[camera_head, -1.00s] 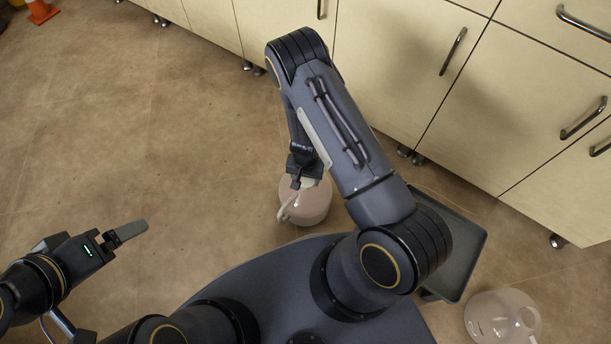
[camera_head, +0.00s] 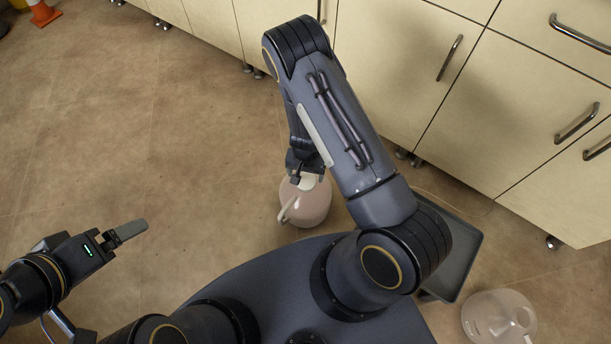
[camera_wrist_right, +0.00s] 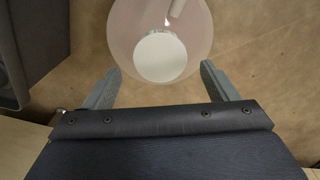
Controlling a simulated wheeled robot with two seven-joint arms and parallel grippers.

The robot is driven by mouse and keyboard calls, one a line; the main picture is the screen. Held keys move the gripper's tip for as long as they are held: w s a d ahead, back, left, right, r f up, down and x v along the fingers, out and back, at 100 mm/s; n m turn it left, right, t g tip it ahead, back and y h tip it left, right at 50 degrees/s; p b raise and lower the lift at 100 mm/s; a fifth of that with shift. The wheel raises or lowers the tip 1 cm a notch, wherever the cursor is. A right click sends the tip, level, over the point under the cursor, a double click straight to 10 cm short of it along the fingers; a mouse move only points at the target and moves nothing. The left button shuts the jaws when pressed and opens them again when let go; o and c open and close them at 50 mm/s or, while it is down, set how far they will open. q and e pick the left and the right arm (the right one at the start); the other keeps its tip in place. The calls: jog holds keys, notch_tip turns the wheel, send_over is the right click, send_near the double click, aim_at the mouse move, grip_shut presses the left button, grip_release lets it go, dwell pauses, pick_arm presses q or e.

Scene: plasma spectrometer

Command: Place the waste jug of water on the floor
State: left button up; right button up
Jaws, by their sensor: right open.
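A translucent pinkish jug (camera_head: 309,207) with a pale handle and white cap stands on the floor below my right gripper (camera_head: 303,181). In the right wrist view, the jug's round body (camera_wrist_right: 192,28) and white cap (camera_wrist_right: 160,57) lie ahead of my open fingers, which are spread wide on either side of the cap; nothing is clamped between them. A second translucent jug (camera_head: 492,318) is on the floor at the lower right. I cannot tell by label which is the waste jug. My left gripper (camera_head: 128,231) is over bare floor; its finger gap is not clear.
Cream cabinets (camera_head: 390,70) with metal handles line the back and right. A dark grey tray (camera_head: 462,262) is right of my right arm, partly hidden by it. An orange cone (camera_head: 43,13) is far off at top left. The brown floor (camera_head: 150,130) on the left is clear.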

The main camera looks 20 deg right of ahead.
notch_tip(320, 180, up, 31)
jog(key=s+a+n+t+y+p, duration=0.1)
jog(key=a+t+y+p, duration=0.15)
jog(key=y, duration=0.25)
jog(key=s+d+r+n+t, duration=0.1)
jog(key=s+r+n, duration=0.1)
jog(key=s+r, duration=0.4)
jog(key=s+d+r+n+t+h, duration=0.1)
jog(key=s+d+r+n+t, duration=0.1)
jog(key=s+r, duration=0.4)
jog(key=s, duration=0.5)
jog(key=shift+r+n, duration=0.3)
jog(key=shift+n, duration=0.1)
